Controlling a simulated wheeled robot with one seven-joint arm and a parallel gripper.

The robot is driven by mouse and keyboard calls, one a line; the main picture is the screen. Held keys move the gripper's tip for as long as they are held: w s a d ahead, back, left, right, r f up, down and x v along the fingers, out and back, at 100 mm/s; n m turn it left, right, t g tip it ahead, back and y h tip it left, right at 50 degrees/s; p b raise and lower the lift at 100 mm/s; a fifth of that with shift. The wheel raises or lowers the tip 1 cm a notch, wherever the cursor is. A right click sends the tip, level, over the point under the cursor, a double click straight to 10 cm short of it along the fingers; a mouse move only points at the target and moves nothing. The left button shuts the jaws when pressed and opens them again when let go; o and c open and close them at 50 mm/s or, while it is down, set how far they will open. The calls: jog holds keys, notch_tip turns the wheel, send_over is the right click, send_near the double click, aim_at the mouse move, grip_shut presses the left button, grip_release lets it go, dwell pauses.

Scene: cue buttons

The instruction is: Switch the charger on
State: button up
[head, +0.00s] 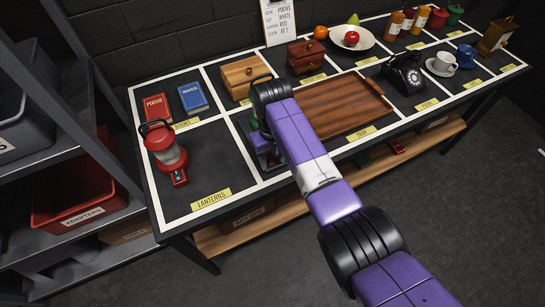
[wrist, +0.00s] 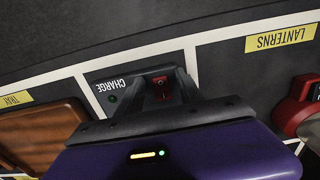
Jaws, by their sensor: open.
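The charger's red rocker switch (wrist: 160,87) shows in the wrist view, set in a dark surface beside the white word CHARGE. A small dark green round spot (wrist: 112,98) lies by that word. My gripper (wrist: 160,74) is open and empty, pointing down with its fingers on either side of the switch in this view. I cannot tell whether it touches the switch. Which way the switch is set is unclear.
A red lantern (head: 165,152) stands left of my gripper, behind the LANTERNS label (head: 211,199). A wooden tray (head: 345,105) lies to the right. A wooden box (head: 245,76) and two books, one red (head: 157,107) and one blue (head: 193,97), are behind.

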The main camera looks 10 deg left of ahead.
grip_shut()
jog(key=shift+f+b, duration=0.1)
jog(key=shift+b, duration=0.2)
jog(key=b, duration=0.1)
jog(key=g+b, duration=0.1)
jog(key=b, duration=0.1)
jog(key=shift+w+a+f+h, duration=0.1)
jog(key=shift+w+f+h, duration=0.05)
jog(key=shift+w+h, duration=0.15)
jog(key=shift+b, duration=0.85)
jog(key=g+h+b, duration=0.1)
jog(key=b, duration=0.5)
jog(key=shift+w+a+b, duration=0.1)
jog(key=shift+w+b, duration=0.1)
jog(key=shift+b, duration=0.1)
jog(key=shift+r+g+b, duration=0.3)
jog(key=shift+b, duration=0.75)
jog(key=shift+r, duration=0.2)
